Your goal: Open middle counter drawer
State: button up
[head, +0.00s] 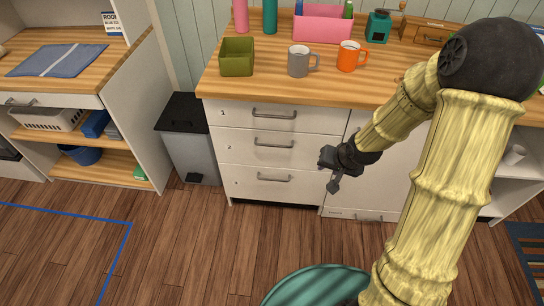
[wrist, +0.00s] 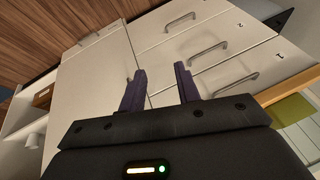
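The middle counter drawer (head: 245,149) is the second of three stacked white drawers and is shut, with a grey bar handle (head: 273,144). In the wrist view the middle handle (wrist: 208,55) lies beyond and right of my fingertips. My gripper (head: 329,171) is in front of the cabinet, right of the drawer handles and lower than the middle one. In the wrist view its two purple fingers (wrist: 160,76) are apart with nothing between them. The top handle (head: 274,115) and bottom handle (head: 273,179) are also in view, both on shut drawers.
A grey mug (head: 299,61), an orange mug (head: 350,56) and a green bin (head: 237,57) stand on the wooden countertop (head: 270,88). A grey trash can (head: 190,145) stands left of the drawers. The floor (head: 215,235) before the drawers is clear.

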aim_at(272, 145)
jog(key=w+a+f+m+t+y+b, duration=0.3)
jog(key=w+f+b, duration=0.3)
jog(key=f+b, duration=0.2)
jog(key=w+a+f+m+t+y+b, duration=0.3)
jog(key=w+f+m+y+b, duration=0.3)
jog(key=f, duration=0.4)
jog(key=shift+w+a+t+b, duration=0.3)
jog(key=shift+t+b, duration=0.2)
jog(key=shift+b, duration=0.4)
jog(key=b+x, duration=0.3)
jog(key=x, duration=1.4)
jog(key=shift+w+a, duration=0.15)
grip_shut()
